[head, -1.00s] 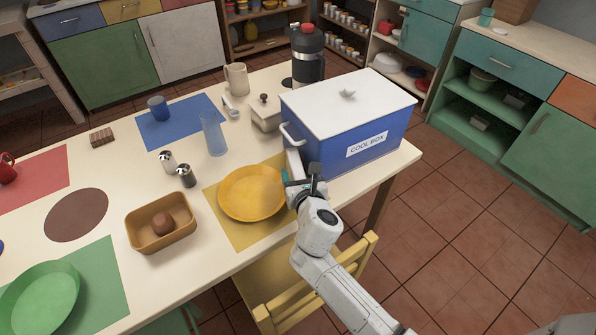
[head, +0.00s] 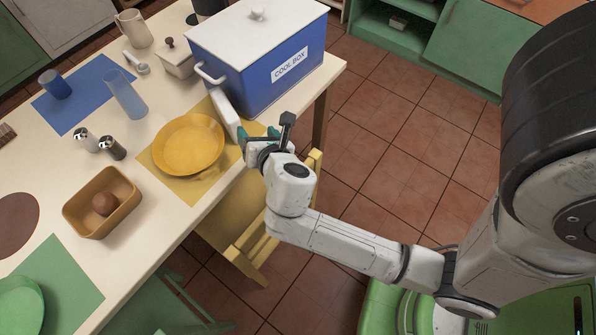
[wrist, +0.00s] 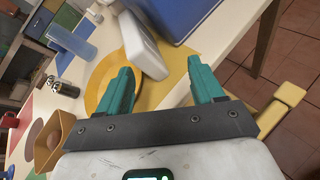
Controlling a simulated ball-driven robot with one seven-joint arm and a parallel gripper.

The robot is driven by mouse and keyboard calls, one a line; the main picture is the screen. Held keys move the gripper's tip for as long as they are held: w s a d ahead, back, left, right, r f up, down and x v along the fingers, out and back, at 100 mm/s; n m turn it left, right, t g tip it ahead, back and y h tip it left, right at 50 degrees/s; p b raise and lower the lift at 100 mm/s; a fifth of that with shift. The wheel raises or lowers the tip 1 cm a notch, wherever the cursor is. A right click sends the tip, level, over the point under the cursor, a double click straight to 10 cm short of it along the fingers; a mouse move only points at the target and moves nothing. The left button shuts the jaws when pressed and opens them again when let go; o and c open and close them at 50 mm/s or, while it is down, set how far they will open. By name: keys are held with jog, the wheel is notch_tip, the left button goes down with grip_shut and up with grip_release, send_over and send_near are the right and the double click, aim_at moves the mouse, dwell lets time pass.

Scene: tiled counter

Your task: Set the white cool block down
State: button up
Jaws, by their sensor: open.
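The white cool block (head: 226,113) stands on the table beside the blue cool box (head: 265,75), between it and the yellow plate (head: 188,146). In the wrist view the block (wrist: 143,45) lies just beyond my fingertips, close to the plate's rim; I cannot tell if they touch. My gripper (head: 258,134) is at the table's front edge, at the near end of the block. In the wrist view its teal fingers (wrist: 163,78) are spread apart with nothing between them.
The yellow mat (head: 160,170) lies under the plate. A tan bowl (head: 80,215) with a brown round item, two shakers (head: 112,148) and a blue glass (head: 125,95) stand to the left. A yellow chair (head: 250,235) stands below my gripper at the table edge.

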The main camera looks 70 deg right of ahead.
jog(key=s+a+f+m+g+y, duration=0.4)
jog(key=s+m, duration=0.3)
jog(key=m, duration=0.4)
jog(key=s+a+f+m+g+y, duration=0.4)
jog(key=s+m, duration=0.4)
jog(key=m, duration=0.4)
jog(key=shift+a+y, duration=0.4)
jog(key=shift+a, duration=0.35)
